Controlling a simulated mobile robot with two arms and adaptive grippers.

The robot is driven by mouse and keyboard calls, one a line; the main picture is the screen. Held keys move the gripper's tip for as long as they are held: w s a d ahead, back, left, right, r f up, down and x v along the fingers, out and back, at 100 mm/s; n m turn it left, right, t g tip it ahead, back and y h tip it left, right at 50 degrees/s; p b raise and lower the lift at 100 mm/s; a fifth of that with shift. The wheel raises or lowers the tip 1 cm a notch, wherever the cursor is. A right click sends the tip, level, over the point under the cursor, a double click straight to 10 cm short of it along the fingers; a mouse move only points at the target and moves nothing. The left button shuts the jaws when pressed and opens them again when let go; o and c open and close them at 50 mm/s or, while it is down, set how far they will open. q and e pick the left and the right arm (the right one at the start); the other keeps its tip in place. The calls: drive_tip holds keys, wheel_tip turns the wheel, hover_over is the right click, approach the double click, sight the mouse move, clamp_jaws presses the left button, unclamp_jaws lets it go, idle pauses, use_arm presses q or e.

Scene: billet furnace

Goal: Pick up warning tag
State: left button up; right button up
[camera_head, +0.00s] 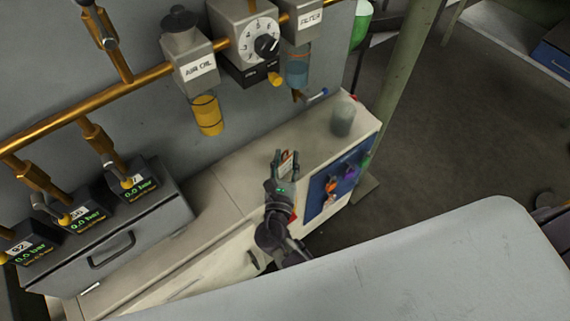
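A small white and orange-red piece (287,160), which looks like the warning tag, shows between the fingertips of my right gripper. It appears to be at the top of the pale cabinet (230,195); its lower part is hidden by the gripper. My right gripper (286,163) is over the cabinet top near its front edge, with its fingers apart on either side of the piece. I cannot tell whether they touch it. My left gripper is not in view.
A blue board (317,202) with several coloured items hangs on the cabinet's front, right of my gripper. A grey translucent cup (343,118) stands at the cabinet's back right. Brass pipes, an AIR OIL unit (187,50) and a dial (250,38) are on the wall behind.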

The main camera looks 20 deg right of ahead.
sight(288, 153)
drive_tip(key=x, duration=0.4)
drive_tip(key=shift+w+f, duration=0.1)
clamp_jaws()
